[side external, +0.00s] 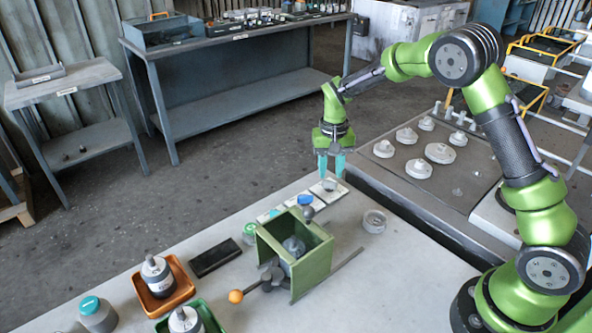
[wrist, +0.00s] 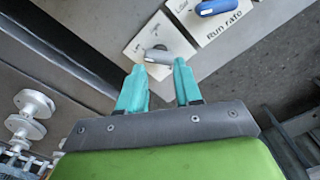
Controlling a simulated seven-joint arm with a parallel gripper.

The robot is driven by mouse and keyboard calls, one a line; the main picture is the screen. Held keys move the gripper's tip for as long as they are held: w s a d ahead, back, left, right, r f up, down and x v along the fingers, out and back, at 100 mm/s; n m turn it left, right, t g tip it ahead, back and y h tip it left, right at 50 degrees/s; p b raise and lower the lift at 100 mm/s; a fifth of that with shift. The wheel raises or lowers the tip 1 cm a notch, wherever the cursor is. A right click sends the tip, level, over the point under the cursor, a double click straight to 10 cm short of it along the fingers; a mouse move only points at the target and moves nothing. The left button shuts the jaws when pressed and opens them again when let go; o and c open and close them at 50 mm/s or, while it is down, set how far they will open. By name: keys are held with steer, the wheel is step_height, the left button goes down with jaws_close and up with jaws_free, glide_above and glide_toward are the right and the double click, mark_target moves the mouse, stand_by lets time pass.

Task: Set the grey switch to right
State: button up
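The grey switch (wrist: 157,56) is a small grey knob with a pale end, on a white label plate (wrist: 178,43) in the wrist view. The pale end points to the left in that view. In the side view the grey switch (side external: 329,184) sits on the last plate of a row, under my gripper (side external: 331,174). My gripper (wrist: 160,68) has teal fingers pointing down, spread apart with a gap between them. The fingertips are close to the switch, with the knob just beyond the gap in the wrist view. I cannot tell whether they touch it.
A blue switch (wrist: 218,7) marked "Run rate" is beside the grey one. A green housing (side external: 312,265) stands in front of the row, with a lever ending in an orange ball (side external: 236,296). A round clear dish (side external: 374,221) is to the right.

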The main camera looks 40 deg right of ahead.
mark_target(330, 181)
step_height(330, 181, down, 2)
steer(key=shift+f+n, duration=0.3)
steer(key=n, duration=0.3)
steer(key=shift+s+n, duration=0.15)
steer(key=shift+n, duration=0.15)
steer(key=n, duration=0.3)
steer(key=shift+f, duration=0.1)
steer(key=n, duration=0.6)
steer(key=shift+n, duration=0.4)
steer(key=shift+f, duration=0.55)
